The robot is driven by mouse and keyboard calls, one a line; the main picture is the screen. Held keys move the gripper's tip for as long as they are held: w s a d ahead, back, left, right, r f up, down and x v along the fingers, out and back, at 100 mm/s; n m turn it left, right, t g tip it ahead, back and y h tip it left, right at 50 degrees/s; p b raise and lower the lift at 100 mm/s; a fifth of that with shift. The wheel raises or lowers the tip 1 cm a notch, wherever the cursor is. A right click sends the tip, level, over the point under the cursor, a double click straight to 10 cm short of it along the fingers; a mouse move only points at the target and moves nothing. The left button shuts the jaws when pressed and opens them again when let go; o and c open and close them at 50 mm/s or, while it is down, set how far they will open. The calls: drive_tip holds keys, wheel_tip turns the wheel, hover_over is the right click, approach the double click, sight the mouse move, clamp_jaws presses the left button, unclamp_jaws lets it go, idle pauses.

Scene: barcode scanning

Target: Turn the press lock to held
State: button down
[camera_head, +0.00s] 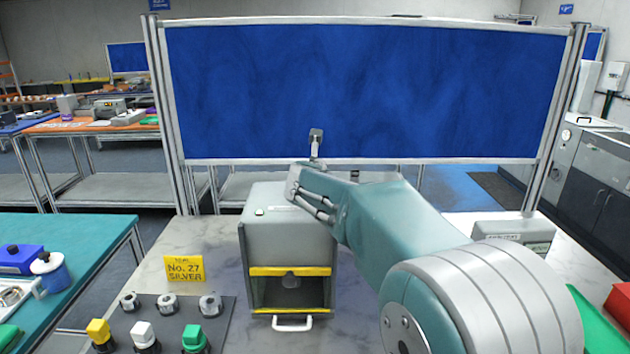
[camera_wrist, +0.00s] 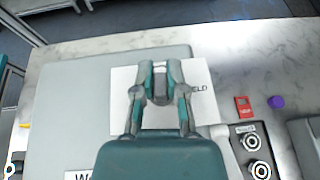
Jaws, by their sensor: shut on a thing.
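The press (camera_head: 262,215) is a grey box with an open front crossed by yellow bars, standing on the grey bench. My gripper (camera_head: 300,183) is over its top, reaching in from the right. In the wrist view my gripper (camera_wrist: 159,72) is shut on a small dark grey piece, the press lock (camera_wrist: 159,88), with a finger on each side. A white label (camera_wrist: 202,76) lies under the fingers; the letters "ELD" show at its right, and the rest is covered. The lock's exact angle cannot be told. In the head view the fingers hide the lock.
A grey upright handle (camera_head: 316,145) rises behind my gripper. A yellow "No. 27 SILVER" sign (camera_head: 185,268) and a dark rack (camera_head: 165,318) with rings and coloured-top stamps stand left of the press. A red tag (camera_wrist: 243,106) and a purple piece (camera_wrist: 276,102) lie right.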

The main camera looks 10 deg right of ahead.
drive_tip(key=m+g+h, duration=0.2)
drive_tip(key=m+h, duration=0.1)
drive_tip(key=m+g+h, duration=0.2)
drive_tip(key=m+h, duration=0.1)
drive_tip(key=shift+w+a+f+m+h, duration=0.1)
drive_tip(key=shift+a+m+h, duration=0.05)
drive_tip(key=shift+m+h, duration=0.25)
drive_tip(key=m+g+h, duration=0.2)
drive_tip(key=m+g, duration=0.2)
drive_tip(key=shift+m+g+h, duration=0.4)
drive_tip(key=shift+m+g, duration=0.8)
drive_tip(key=shift+g, duration=0.3)
drive_tip(key=shift+m+g, duration=0.5)
drive_tip(key=c, duration=0.7)
unclamp_jaws()
drive_tip(key=shift+n+t, duration=0.7)
drive_tip(key=shift+t, duration=0.1)
